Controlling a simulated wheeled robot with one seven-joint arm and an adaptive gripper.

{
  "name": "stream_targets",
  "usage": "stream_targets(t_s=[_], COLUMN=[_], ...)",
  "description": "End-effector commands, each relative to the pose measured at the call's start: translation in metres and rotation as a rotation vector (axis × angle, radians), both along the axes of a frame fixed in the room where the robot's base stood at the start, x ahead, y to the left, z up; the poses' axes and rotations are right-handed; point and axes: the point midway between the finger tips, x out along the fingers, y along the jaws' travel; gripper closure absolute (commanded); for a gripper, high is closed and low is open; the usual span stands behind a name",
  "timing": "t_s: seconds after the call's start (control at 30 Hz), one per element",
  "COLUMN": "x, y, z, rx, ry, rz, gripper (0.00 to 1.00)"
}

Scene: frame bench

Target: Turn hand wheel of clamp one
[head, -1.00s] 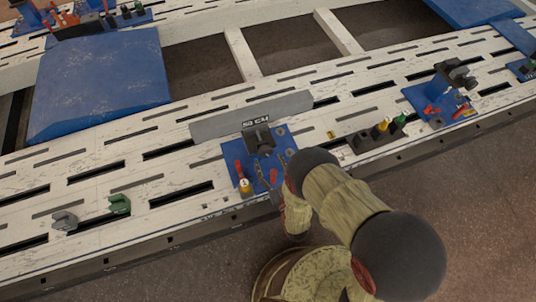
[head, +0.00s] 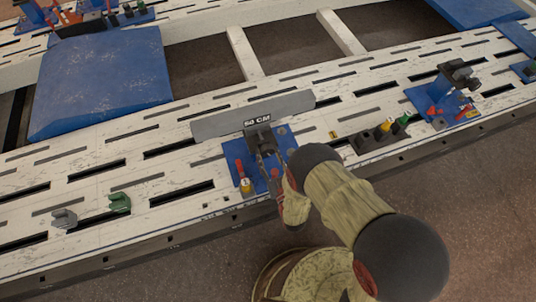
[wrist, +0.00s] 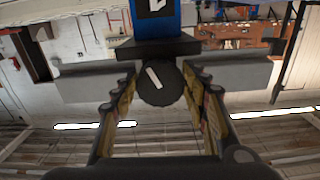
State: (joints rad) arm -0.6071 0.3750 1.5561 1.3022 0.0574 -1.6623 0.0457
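The clamp (head: 259,136) is a dark block on a blue base plate (head: 234,152) on the white slotted frame bench. Its hand wheel (wrist: 158,84) is a dark round knob with a white stripe, seen face-on in the wrist view below a dark block. The stripe is tilted. My gripper (wrist: 159,76) is open, with one finger on each side of the wheel. Narrow gaps seem to show between the fingers and the wheel; the depth is hard to tell. In the head view, my gripper (head: 267,162) is at the clamp's near side, and the wheel is hidden there.
A grey bar (head: 252,113) stands behind the clamp. Red-handled and yellow-topped tools stand on the base plate left of my gripper. A dark holder (head: 378,138) with yellow and green pieces and another clamp (head: 455,78) are to the right. A green piece (head: 119,202) is at left.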

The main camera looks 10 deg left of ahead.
Motion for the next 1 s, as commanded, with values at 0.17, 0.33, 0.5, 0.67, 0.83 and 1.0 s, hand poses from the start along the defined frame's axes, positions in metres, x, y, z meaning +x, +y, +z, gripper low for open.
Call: stream_targets(t_s=[0.17,0.33,0.5,0.67,0.83,1.0], x=[-0.0001,-0.0001,-0.0002,0.0,0.0002,0.0007], y=[0.0,0.0,-0.0001,-0.0002,-0.0006,-0.001], z=[-0.0001,-0.0001,-0.0002,-0.0003,-0.0003,-0.0002], rx=[0.0,0.0,-0.003,-0.031,-0.101,-0.215], ry=[0.0,0.0,-0.002,-0.019,-0.062,-0.132], rz=[0.0,0.0,0.0,0.0,0.0,0.0], gripper=[0.69,0.79,0.81,0.81,0.81,0.81])
